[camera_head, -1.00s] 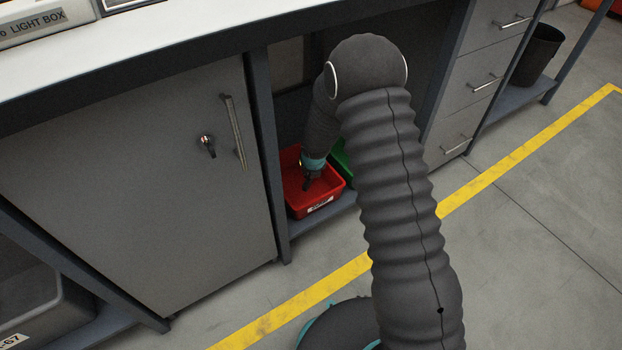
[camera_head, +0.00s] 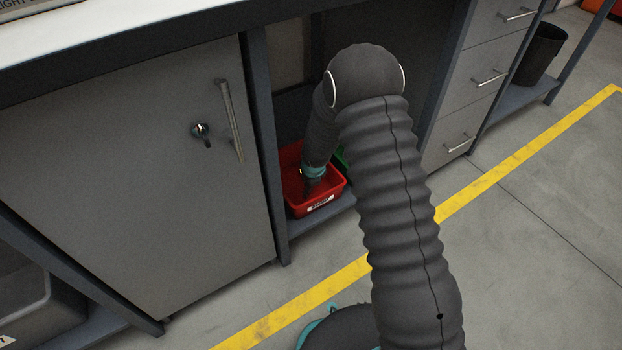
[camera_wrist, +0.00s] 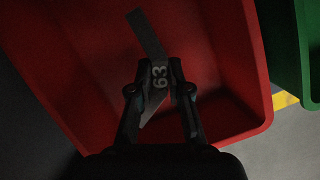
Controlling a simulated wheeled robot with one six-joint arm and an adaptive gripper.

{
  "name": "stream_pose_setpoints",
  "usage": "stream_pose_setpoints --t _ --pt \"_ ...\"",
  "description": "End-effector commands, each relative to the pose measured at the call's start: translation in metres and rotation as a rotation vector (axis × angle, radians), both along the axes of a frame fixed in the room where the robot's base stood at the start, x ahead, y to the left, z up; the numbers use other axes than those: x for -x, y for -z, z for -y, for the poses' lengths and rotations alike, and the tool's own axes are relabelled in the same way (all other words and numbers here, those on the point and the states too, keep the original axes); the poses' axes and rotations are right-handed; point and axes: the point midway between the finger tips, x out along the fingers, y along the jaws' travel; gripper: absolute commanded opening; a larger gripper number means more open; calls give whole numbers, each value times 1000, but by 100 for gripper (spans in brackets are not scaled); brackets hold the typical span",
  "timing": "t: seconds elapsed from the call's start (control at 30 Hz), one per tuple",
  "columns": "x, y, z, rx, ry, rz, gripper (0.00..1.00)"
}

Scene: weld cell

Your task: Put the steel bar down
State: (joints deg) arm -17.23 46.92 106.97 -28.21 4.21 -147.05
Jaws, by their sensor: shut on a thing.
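The steel bar (camera_wrist: 147,34) is a flat grey bar with the number 63 on it. It shows in the wrist view, running up and slightly left between my fingers. My gripper (camera_wrist: 160,70) is shut on the bar near its middle. The bar is over or inside the red bin (camera_wrist: 243,60); whether it touches the bin floor I cannot tell. In the head view my gripper (camera_head: 313,187) is down inside the red bin (camera_head: 321,207), and the bar cannot be made out there.
A green bin (camera_wrist: 308,50) stands right beside the red one, mostly hidden by my arm in the head view. The bins sit on a low shelf under the bench. A bench post (camera_head: 266,150) and a grey cabinet door (camera_head: 130,190) are to the left, drawers (camera_head: 480,90) to the right.

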Motion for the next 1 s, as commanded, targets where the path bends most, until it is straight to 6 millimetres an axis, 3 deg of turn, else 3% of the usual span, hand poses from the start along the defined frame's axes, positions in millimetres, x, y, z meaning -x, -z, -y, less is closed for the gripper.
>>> stream_pose_setpoints --t 0.27,0.3,0.37,0.4,0.73,1.0 --pt "-1 4 0 -1 -1 2 0" --pt "0 4 0 0 -1 0 24" --pt "0 4 0 0 -1 0 39" --pt "0 4 0 0 -1 0 42" --pt "0 0 0 0 -1 1 42" --pt "11 -41 2 1 -2 1 42"
